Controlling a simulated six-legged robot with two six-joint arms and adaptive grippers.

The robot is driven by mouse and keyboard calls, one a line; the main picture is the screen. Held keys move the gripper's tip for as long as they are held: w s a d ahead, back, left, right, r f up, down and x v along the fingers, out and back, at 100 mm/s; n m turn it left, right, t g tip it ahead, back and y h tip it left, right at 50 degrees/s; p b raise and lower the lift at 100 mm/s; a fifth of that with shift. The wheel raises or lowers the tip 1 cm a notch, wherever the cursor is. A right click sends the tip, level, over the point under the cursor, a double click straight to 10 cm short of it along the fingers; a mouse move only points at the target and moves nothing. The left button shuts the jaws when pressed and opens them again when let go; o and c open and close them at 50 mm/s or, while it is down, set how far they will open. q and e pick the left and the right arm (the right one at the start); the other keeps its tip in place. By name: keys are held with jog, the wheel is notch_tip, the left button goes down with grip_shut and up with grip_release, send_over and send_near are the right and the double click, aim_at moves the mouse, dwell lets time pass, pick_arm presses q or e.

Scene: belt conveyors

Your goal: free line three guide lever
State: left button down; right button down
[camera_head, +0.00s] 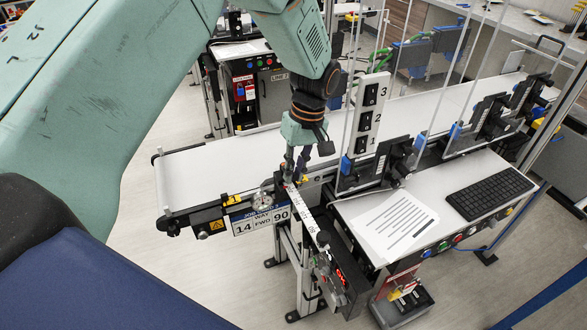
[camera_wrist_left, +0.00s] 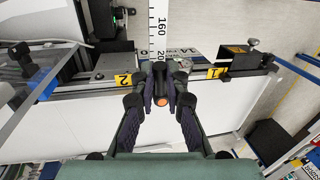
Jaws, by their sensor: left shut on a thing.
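My left gripper (camera_head: 291,178) reaches down to the near edge of the white belt conveyor (camera_head: 215,165). In the left wrist view, the left gripper (camera_wrist_left: 162,92) has its two dark fingers closed in on both sides of a short dark lever (camera_wrist_left: 161,77) with an orange end. The lever sits at the conveyor edge between yellow labels marked 2 (camera_wrist_left: 123,79) and 1 (camera_wrist_left: 215,72). In the head view the fingers hide most of the lever. My right gripper is not in view.
A white ruler strip (camera_head: 311,221) runs from the gripper toward the front. An upright panel numbered 1 to 3 (camera_head: 366,122) stands just right. A paper sheet (camera_head: 394,225) and a black keyboard (camera_head: 490,192) lie on the side shelf. The belt is bare left of the gripper.

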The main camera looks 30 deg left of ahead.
pick_arm(q)
jog(key=shift+w+r, duration=0.25)
jog(key=c, duration=1.7)
grip_release()
jog(key=o, duration=0.3)
jog(key=shift+s+f, duration=0.15)
jog(key=shift+s, duration=0.05)
jog(key=shift+o, duration=0.2)
notch_tip(320, 180, up, 12)
jog(key=w+d, duration=0.1)
jog(key=shift+w+d, duration=0.2)
jog(key=shift+w, duration=0.2)
jog(key=shift+s+f, duration=0.1)
jog(key=shift+f, duration=0.1)
